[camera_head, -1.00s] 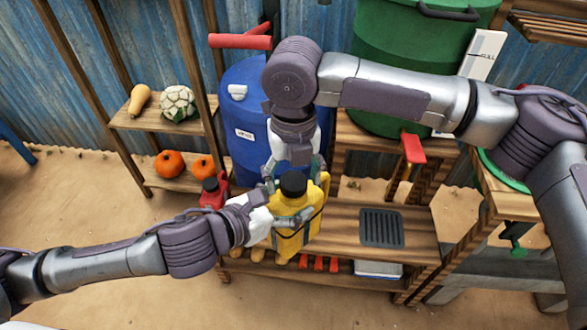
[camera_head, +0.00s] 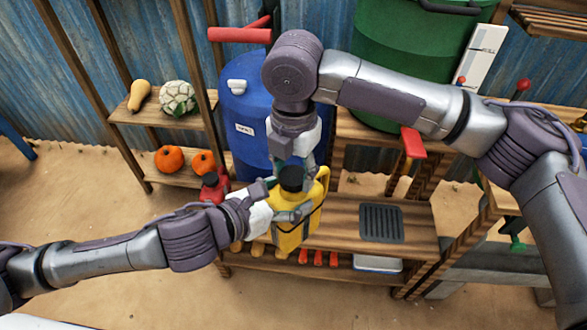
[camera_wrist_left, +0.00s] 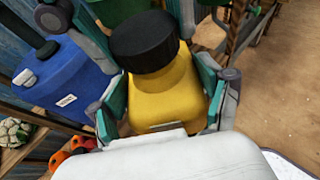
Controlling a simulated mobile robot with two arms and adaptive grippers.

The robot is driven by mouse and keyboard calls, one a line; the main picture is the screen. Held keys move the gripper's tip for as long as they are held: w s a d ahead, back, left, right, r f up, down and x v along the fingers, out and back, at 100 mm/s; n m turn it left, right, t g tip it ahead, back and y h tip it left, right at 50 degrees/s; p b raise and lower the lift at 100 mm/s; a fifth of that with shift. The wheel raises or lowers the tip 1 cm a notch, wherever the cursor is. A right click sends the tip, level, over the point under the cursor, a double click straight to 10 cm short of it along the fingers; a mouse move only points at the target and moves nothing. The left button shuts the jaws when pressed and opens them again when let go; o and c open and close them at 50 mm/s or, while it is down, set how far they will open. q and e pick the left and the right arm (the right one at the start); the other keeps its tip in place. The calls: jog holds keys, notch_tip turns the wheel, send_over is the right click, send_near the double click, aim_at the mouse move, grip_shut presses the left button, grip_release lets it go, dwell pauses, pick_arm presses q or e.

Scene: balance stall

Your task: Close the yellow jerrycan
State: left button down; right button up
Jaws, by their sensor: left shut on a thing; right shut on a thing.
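The yellow jerrycan (camera_head: 300,233) is upright at the front of the wooden bench. My left gripper (camera_head: 290,215) is shut on its body from the front left. In the left wrist view, teal-padded fingers lie on both sides of the jerrycan (camera_wrist_left: 165,97). The black cap (camera_head: 291,181) sits over the jerrycan's neck; it also shows in the left wrist view (camera_wrist_left: 145,42). I cannot tell how tightly it is seated. My right gripper (camera_head: 292,171) comes down from above and is shut on the cap, its fingers beside it.
A blue barrel (camera_head: 245,110) stands right behind the jerrycan. A shelf at left holds pumpkins (camera_head: 169,159).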

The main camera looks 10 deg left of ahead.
jog(key=m, duration=0.5)
jog(key=shift+m, duration=0.3)
jog(key=m, duration=0.2)
jog(key=shift+m, duration=0.4)
jog(key=m, duration=0.4)
jog(key=shift+m, duration=0.4)
jog(key=m, duration=0.2)
jog(key=shift+m, duration=0.4)
jog(key=m, duration=0.8)
jog(key=shift+f, duration=0.1)
jog(key=m, duration=0.4)
jog(key=shift+m, duration=0.4)
jog(key=m, duration=0.2)
jog(key=shift+m, duration=0.3)
jog(key=o, duration=1.4)
jog(key=shift+c, duration=0.2)
